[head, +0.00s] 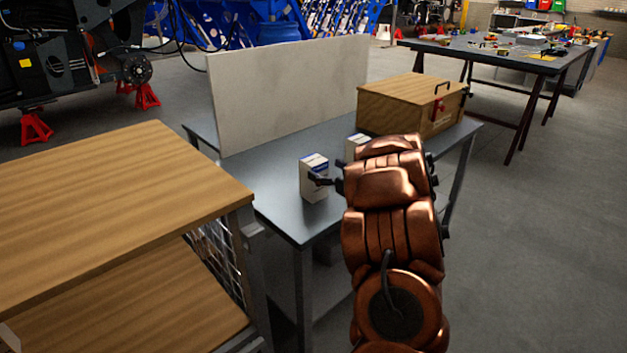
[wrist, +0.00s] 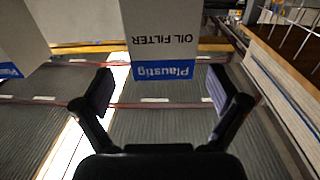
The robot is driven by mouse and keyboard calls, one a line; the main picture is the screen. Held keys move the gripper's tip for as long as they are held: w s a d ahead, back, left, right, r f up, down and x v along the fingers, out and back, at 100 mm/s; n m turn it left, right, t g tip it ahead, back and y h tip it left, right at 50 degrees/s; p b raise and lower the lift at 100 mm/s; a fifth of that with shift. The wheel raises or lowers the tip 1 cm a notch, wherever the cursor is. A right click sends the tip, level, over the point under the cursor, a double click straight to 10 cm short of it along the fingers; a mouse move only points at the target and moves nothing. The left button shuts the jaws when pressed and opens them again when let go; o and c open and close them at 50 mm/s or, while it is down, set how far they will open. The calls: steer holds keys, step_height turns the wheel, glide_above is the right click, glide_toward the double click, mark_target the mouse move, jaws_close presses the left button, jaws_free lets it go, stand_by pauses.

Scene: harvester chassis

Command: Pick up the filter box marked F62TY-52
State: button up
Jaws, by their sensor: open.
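Two white filter boxes with blue trim stand on a grey metal table. The nearer filter box (head: 314,184) is upright near the table's front edge; the farther filter box (head: 354,146) is partly hidden by my arm. In the wrist view, one box (wrist: 160,30) appears upside down, reading "OIL FILTER" and "Plaustig". It lies ahead of my fingers, roughly centred between them. Another box (wrist: 20,42) is cut off at the left. The marking F62TY-52 is not legible on either. My gripper (head: 327,182) is open and empty beside the nearer box; its two fingers also show in the wrist view (wrist: 160,91).
A pale upright panel (head: 290,95) stands along the table's back. A wooden case (head: 410,105) sits at the table's far right end. A wooden-topped shelf unit (head: 110,210) is close at the left. The grey table (head: 270,195) has bare surface around the nearer box.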

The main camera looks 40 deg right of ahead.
mark_target(314, 164)
steer(key=w, duration=0.5)
steer(key=shift+f+b, duration=0.2)
steer(key=shift+b, duration=0.1)
steer(key=c, duration=1.7)
